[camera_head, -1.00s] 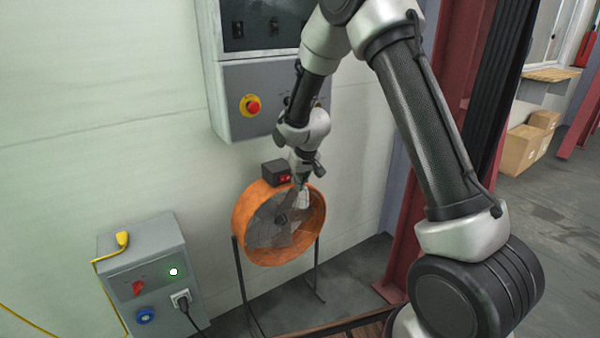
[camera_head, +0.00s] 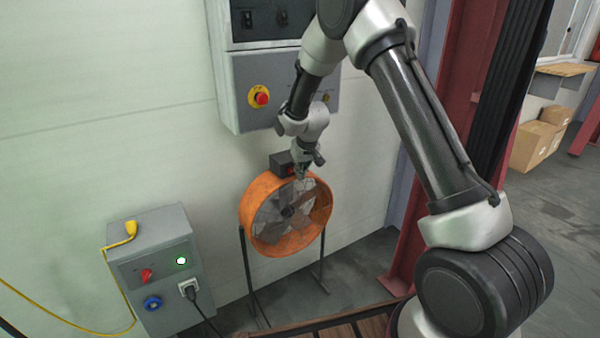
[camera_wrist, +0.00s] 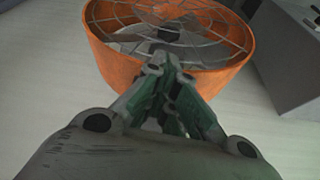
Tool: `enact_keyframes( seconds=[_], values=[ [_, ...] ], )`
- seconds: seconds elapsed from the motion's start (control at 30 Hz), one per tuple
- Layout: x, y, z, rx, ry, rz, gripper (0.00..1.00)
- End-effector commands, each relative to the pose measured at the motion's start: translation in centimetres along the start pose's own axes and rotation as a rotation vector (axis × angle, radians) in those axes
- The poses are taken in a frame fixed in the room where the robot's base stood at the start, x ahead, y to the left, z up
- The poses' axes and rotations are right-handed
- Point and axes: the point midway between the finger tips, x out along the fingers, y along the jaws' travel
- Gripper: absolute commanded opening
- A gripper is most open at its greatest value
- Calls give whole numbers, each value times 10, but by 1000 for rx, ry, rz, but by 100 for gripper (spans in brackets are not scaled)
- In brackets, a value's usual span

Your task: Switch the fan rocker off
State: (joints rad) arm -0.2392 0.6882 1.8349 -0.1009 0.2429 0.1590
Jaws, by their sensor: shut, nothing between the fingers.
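The orange drum fan (camera_head: 287,215) stands on thin dark legs by the wall, its grille facing out. A small dark switch box (camera_head: 283,165) sits on its top rim. A red rocker (camera_head: 291,170) shows on the box's front, partly covered by my gripper (camera_head: 301,176). My gripper is shut and empty, its tips at or just in front of the box; I cannot tell whether they touch the rocker. In the wrist view my gripper (camera_wrist: 170,80) points toward the fan's orange rim (camera_wrist: 180,76). The switch box and rocker are hidden there.
A grey wall cabinet with a red emergency button (camera_head: 261,97) hangs above the fan. A grey supply box (camera_head: 155,262) with a red rotary switch, lit green lamp and plugged cable stands at the lower left. A red column (camera_head: 420,190) rises at the right.

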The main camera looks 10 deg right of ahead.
Motion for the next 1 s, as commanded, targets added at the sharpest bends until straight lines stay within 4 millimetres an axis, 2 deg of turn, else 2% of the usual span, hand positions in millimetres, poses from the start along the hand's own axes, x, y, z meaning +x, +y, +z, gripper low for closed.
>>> enact_keyframes(
  seconds=[0.27,0.57,1.0],
  values=[
    [-1,-3,-2,-2,5,-1,0],
    [-3,-16,1,-3,6,-1,0],
    [-2,-16,2,-1,4,-1,0]
  ],
)
